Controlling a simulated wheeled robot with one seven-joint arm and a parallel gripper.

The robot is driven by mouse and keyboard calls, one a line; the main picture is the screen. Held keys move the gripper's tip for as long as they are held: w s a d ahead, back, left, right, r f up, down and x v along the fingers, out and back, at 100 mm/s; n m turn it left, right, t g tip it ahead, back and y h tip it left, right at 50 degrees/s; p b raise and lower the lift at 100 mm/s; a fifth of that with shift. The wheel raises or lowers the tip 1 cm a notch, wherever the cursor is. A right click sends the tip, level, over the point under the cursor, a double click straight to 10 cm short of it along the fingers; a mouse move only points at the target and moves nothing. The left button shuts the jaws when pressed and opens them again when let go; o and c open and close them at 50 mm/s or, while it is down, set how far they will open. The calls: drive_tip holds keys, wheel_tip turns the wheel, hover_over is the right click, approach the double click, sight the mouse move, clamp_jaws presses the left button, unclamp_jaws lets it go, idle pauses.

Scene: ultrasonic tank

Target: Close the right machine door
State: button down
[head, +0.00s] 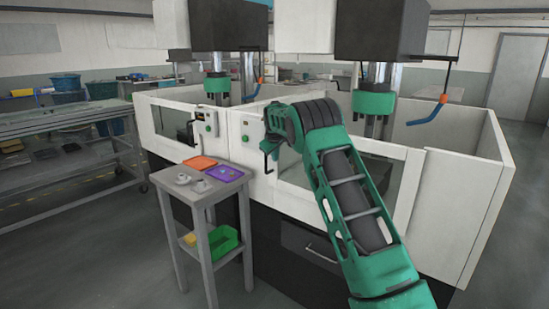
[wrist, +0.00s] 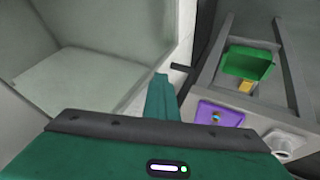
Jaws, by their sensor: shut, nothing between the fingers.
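The right machine (head: 470,205) is a white box with a black base, and my arm crosses its front. Its door (head: 405,200) is a white-framed panel with a window, partly hidden behind my arm; I cannot tell how far open it is. My gripper (head: 269,152) is at the left end of this front, beside the control panel. In the wrist view my gripper (wrist: 160,98) is shut and empty, with its green finger near a white edge and a small black handle (wrist: 180,68). The pale machine interior (wrist: 80,80) fills the left of that view. Contact with the handle is unclear.
A grey side table (head: 215,185) stands close on the left, with an orange tray (head: 199,163), a purple tray (head: 225,173) and a green bin (head: 224,238) below. The left machine (head: 165,125) is behind it.

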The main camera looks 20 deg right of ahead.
drive_tip(key=s+a+r, duration=0.6)
drive_tip(key=s+r, duration=0.1)
drive_tip(key=r, duration=0.1)
drive_tip(key=s+d+r+m+g+y, duration=0.1)
drive_tip(key=s+d+m+g, duration=0.15)
drive_tip(key=s, duration=1.25)
drive_tip(key=s+d+r+m+g, duration=0.1)
drive_tip(key=s+d+m, duration=0.25)
drive_tip(key=s, duration=1.15)
drive_tip(key=s+a+f+m+g, duration=0.1)
drive_tip(key=s+a+f, duration=0.1)
drive_tip(key=s, duration=0.9)
drive_tip(key=s+a+f+m+g+y, duration=0.1)
drive_tip(key=s+f, duration=0.3)
drive_tip(key=s, duration=0.8)
drive_tip(key=s+a+f+m+g+y, duration=0.1)
drive_tip(key=s+a+f+m, duration=0.1)
drive_tip(key=s, duration=0.9)
drive_tip(key=shift+s+a+f, duration=0.25)
drive_tip(key=shift+a+f, duration=0.3)
drive_tip(key=shift+a, duration=0.25)
drive_tip(key=shift+w, duration=0.15)
